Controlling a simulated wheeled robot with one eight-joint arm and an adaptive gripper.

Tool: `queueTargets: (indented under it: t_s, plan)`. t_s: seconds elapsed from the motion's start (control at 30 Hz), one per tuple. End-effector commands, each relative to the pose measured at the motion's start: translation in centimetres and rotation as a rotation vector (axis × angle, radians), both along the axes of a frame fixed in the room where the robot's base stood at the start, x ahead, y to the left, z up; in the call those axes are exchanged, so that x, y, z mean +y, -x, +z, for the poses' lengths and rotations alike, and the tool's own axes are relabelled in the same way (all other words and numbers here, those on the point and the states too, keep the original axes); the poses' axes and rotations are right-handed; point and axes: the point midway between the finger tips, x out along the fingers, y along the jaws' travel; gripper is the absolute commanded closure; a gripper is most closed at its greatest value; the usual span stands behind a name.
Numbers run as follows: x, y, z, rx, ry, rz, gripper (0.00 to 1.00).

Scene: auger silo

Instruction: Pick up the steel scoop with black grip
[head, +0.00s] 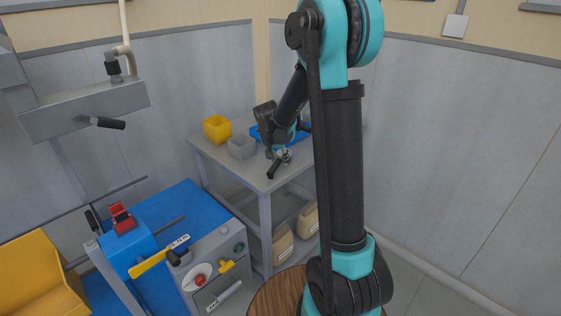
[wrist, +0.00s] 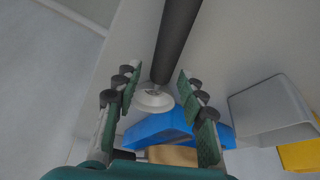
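The steel scoop with black grip (head: 273,170) lies on the grey table (head: 226,162), close to its front corner. In the wrist view its black grip (wrist: 177,40) runs from the top edge down to a pale round steel part (wrist: 153,100). My gripper (wrist: 159,76) is open, with one finger on each side of the grip's lower end and a visible gap on both sides. In the head view my gripper (head: 277,150) is just above the scoop, and my arm hides part of the table behind it.
A yellow bin (head: 217,129) and a grey bin (head: 242,147) stand left of my gripper. A blue tray (head: 297,139) lies behind it; it also shows in the wrist view (wrist: 160,126). Beige containers (head: 283,243) sit below. A control box (head: 215,262) stands in front.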

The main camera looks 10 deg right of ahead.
Motion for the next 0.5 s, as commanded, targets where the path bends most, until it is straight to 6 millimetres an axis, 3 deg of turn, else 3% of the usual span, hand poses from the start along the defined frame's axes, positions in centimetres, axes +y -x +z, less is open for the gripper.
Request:
queueTargets:
  t_s: [0.03, 0.3, 0.5]
  plan:
    - [0.00, 0.00, 0.01, 0.000, 0.000, 0.000, 0.69]
    - [0.00, 0.01, 0.02, 0.000, 0.000, 0.000, 1.00]
    - [-0.01, 0.01, 0.03, 0.000, 0.000, 0.000, 1.00]
